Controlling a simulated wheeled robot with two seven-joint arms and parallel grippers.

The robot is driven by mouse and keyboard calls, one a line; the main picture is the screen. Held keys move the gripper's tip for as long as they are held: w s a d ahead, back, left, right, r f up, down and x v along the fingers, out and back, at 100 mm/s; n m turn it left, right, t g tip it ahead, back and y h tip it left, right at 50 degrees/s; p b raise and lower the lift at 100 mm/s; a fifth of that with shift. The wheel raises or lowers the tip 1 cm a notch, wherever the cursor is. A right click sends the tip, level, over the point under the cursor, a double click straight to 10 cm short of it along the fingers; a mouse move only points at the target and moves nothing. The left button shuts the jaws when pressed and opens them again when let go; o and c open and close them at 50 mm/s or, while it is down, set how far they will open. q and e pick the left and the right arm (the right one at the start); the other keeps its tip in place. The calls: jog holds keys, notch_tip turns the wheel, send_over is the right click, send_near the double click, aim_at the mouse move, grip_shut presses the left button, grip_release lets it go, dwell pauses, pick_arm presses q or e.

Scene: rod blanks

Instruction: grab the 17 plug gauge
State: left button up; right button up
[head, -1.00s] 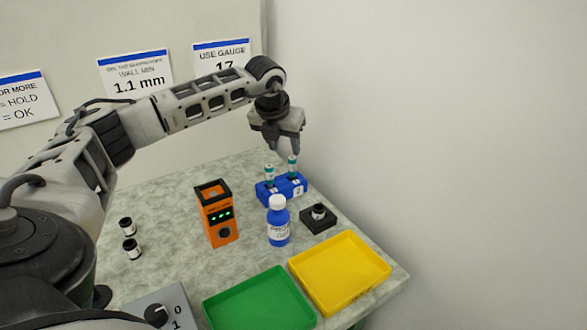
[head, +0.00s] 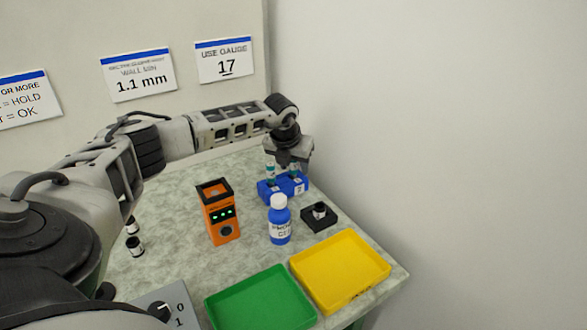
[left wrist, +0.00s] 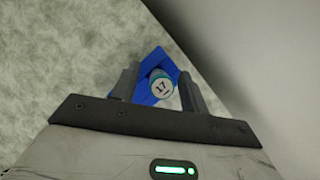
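The 17 plug gauge (left wrist: 161,87) shows in the left wrist view as a round pale cap marked 17 with a teal band. It stands in the blue holder (head: 267,195); in the head view it is largely covered by my gripper. A second teal-banded gauge (head: 270,174) stands in the same holder, to the left in the head view. My left gripper (left wrist: 160,90) is open, pointing down, with one finger on each side of the 17 gauge and small gaps between. It also shows in the head view (head: 289,165). My right gripper is not in view.
A blue-and-white bottle (head: 279,222), an orange device (head: 218,214) and a black block with a ring-like part (head: 319,215) stand nearby. Green (head: 258,300) and yellow trays (head: 340,270) lie in front. The wall is close on the right.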

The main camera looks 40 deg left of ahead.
pick_arm(q)
grip_shut()
jog(key=shift+r, duration=0.1)
